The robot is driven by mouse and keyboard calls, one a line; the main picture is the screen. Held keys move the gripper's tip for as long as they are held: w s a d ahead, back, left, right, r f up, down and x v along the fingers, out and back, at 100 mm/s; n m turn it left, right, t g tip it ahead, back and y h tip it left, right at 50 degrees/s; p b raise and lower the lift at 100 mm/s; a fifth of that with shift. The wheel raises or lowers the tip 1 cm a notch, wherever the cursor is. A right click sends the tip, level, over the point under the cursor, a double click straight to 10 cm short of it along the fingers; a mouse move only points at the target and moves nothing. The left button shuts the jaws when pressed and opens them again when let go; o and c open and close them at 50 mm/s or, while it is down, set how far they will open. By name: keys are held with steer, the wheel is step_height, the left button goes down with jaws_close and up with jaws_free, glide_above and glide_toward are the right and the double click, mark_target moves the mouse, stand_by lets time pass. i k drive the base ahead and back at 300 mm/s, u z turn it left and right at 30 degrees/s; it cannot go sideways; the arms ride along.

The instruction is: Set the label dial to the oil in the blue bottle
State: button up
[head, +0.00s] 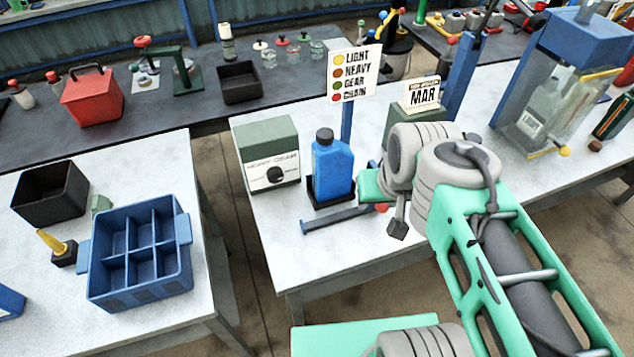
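The label dial is a black round knob (275,174) on the pale front plate of a green box (268,145). Lettering runs above the knob, but it is too small to read surely, and I cannot tell where the knob points. The blue bottle (333,168) stands upright with a dark cap in a black holder, just right of the box. I see no readable oil name on it. My wrist is right of the bottle. A dark block (397,230) hangs below it and may be part of my gripper; the fingers are not clear. Nothing of mine touches the dial.
A sign (352,74) lists LIGHT yellow, HEAVY brownish red, GEAR green and CHAIN red. A MAR card (422,94) stands behind my wrist. A blue rod-like tool (335,219) lies before the bottle. A blue divided crate (183,232) stands on the left table.

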mark_target(275, 174)
steer(key=k, duration=0.35)
steer(key=z, duration=2.9)
steer(key=k, duration=1.7)
steer(key=u, duration=1.9)
